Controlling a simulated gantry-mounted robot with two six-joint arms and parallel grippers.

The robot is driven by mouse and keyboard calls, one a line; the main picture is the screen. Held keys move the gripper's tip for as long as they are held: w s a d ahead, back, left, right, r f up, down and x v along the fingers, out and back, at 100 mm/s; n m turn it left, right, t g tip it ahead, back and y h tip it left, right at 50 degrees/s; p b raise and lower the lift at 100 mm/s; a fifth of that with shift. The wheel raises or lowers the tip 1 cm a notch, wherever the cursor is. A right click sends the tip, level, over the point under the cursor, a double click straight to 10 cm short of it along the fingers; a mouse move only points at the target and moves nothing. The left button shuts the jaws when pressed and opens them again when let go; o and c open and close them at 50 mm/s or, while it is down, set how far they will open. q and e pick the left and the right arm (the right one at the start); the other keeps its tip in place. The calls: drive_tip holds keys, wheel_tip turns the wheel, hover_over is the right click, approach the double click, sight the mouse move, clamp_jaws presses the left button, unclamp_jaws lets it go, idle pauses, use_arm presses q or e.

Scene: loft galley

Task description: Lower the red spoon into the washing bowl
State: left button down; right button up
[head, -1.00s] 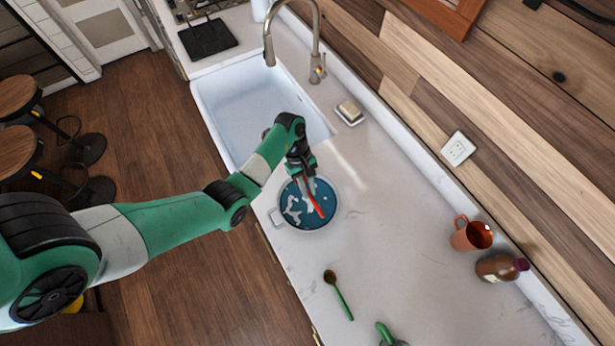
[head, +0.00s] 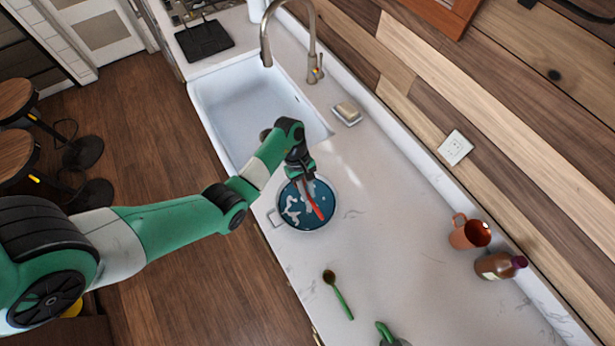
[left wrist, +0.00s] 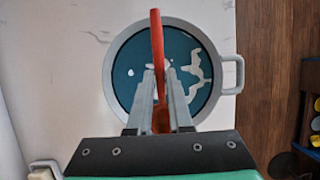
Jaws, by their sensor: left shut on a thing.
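My left gripper (head: 306,184) is over the bowl, shut on the red spoon (head: 315,204). In the left wrist view the spoon (left wrist: 157,45) runs from between the fingers (left wrist: 161,88) across the water to the bowl's rim. Its gripped part is partly hidden by the fingers. I cannot tell whether it touches the water. My right gripper is not in view.
The white sink (head: 240,105) with a tall faucet (head: 312,45) is behind the bowl. A soap dish (head: 347,114) stands beside it.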

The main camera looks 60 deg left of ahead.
use_arm(q)
drive_tip(key=shift+f+b, duration=2.55)
drive_tip(key=shift+f, duration=0.9)
drive_tip(key=c, duration=0.8)
unclamp_jaws()
drive_tip(key=shift+o, duration=0.2)
drive_tip(key=p+v, duration=0.1)
drive_tip(key=v, duration=0.5)
drive_tip(key=shift+a, duration=0.1)
drive_tip(key=p+v, duration=0.3)
drive_tip(key=v, duration=0.2)
drive_tip(key=shift+a+r+p, duration=0.1)
drive_tip(key=shift+r+p, duration=0.2)
drive_tip(key=shift+r, duration=0.05)
